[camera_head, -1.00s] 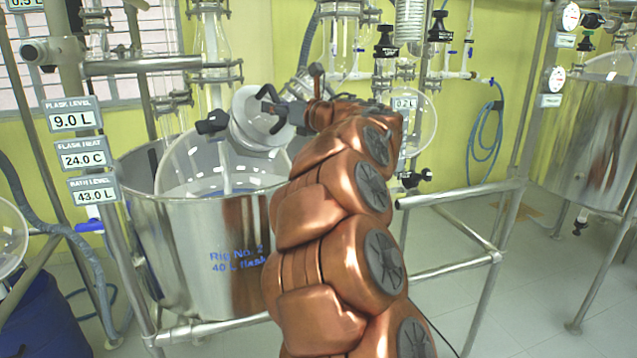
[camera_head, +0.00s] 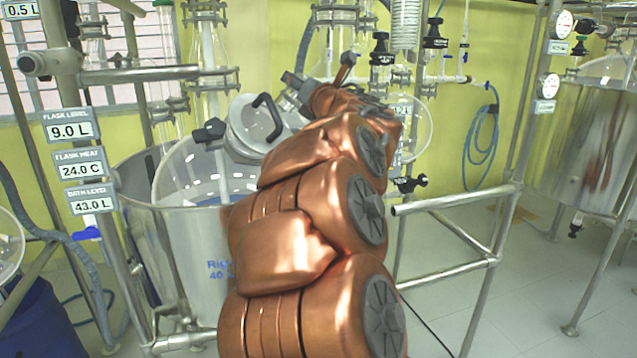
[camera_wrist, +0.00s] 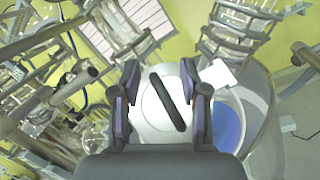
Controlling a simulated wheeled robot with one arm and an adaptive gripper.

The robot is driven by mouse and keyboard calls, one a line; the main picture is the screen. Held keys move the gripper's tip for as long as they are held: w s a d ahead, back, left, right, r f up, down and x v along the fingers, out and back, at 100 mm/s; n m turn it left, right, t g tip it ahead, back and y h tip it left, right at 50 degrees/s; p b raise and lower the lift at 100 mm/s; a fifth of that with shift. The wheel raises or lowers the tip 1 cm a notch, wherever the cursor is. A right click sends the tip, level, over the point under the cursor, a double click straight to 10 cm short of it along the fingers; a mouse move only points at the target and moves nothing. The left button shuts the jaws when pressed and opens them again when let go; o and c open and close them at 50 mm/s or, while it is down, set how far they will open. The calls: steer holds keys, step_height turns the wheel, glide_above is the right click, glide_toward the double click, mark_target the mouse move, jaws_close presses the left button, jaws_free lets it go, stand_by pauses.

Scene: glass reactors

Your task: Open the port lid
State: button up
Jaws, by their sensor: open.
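The port lid (camera_head: 245,125) is a pale round disc, tilted, on the glass flask in the steel bath. Its dark loop handle (camera_head: 268,117) stands out on its face. In the wrist view the lid (camera_wrist: 152,128) lies beyond my fingers, and its handle (camera_wrist: 167,102) runs diagonally across the gap between them. My gripper (camera_wrist: 160,78) is open and empty, facing the lid. I cannot tell the exact distance to the handle. In the head view my gripper (camera_head: 292,88) is just right of and above the handle, partly hidden by my wrist. I cannot tell whether the lid is ajar.
A black clamp knob (camera_head: 210,131) sits left of the lid. The steel bath (camera_head: 165,245) surrounds the flask. Glass columns (camera_head: 208,50) rise behind. A steel rail (camera_head: 455,198) is at right, with open floor beyond it.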

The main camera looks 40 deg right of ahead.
steer(key=s+f+m+g+h+p, duration=0.6)
steer(key=s+m, duration=0.3)
steer(key=m, duration=0.9)
steer(key=s+a+f+m+g+y, duration=0.3)
steer(key=s+a+f+m+g, duration=0.2)
steer(key=f, duration=0.6)
steer(key=shift+s+a+f+g+p, duration=0.2)
steer(key=shift+s+a+g+p, duration=0.25)
steer(key=shift+a, duration=0.75)
